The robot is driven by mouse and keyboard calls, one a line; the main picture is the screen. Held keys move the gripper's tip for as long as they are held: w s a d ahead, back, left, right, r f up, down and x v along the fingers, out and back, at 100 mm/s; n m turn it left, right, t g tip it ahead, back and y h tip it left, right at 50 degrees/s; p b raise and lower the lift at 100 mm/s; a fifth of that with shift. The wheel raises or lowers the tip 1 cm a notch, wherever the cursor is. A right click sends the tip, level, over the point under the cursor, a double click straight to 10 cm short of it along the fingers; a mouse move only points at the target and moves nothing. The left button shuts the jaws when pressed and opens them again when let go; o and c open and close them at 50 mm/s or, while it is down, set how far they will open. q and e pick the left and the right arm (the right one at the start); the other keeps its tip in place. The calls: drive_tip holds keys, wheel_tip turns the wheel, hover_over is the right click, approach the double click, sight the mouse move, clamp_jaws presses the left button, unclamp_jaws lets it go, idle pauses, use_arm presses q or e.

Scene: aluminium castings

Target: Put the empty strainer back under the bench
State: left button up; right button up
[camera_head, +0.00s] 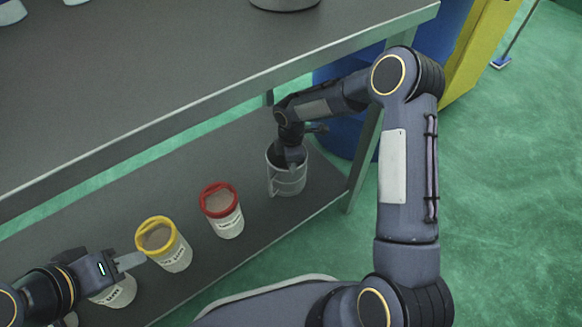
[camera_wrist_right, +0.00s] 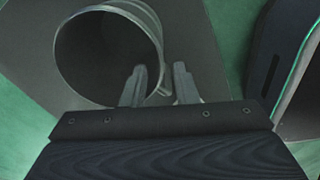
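The strainer (camera_head: 287,183) is a grey cylinder standing upright on the lower shelf under the bench, at the right end of a row of containers. Its open mouth (camera_wrist_right: 100,55) looks dark in the right wrist view, with no contents visible. My right gripper (camera_head: 292,160) reaches down to its rim from above. In the right wrist view the fingers (camera_wrist_right: 160,85) are apart, one inside the mouth and one outside, with a gap beside the wall. My left gripper (camera_head: 130,261) is beside the yellow-rimmed container; its finger opening is not clear.
The bench top (camera_head: 190,75) overhangs the lower shelf (camera_head: 255,240). A red-rimmed container (camera_head: 226,222) and a yellow-rimmed container (camera_head: 172,254) stand left of the strainer. A white container (camera_head: 118,293) is partly behind my left gripper. A blue drum (camera_head: 343,135) stands behind the bench leg.

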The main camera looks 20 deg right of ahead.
wheel_tip(320, 180, up, 4)
drive_tip(key=shift+r+p, duration=0.1)
drive_tip(key=shift+p, duration=0.4)
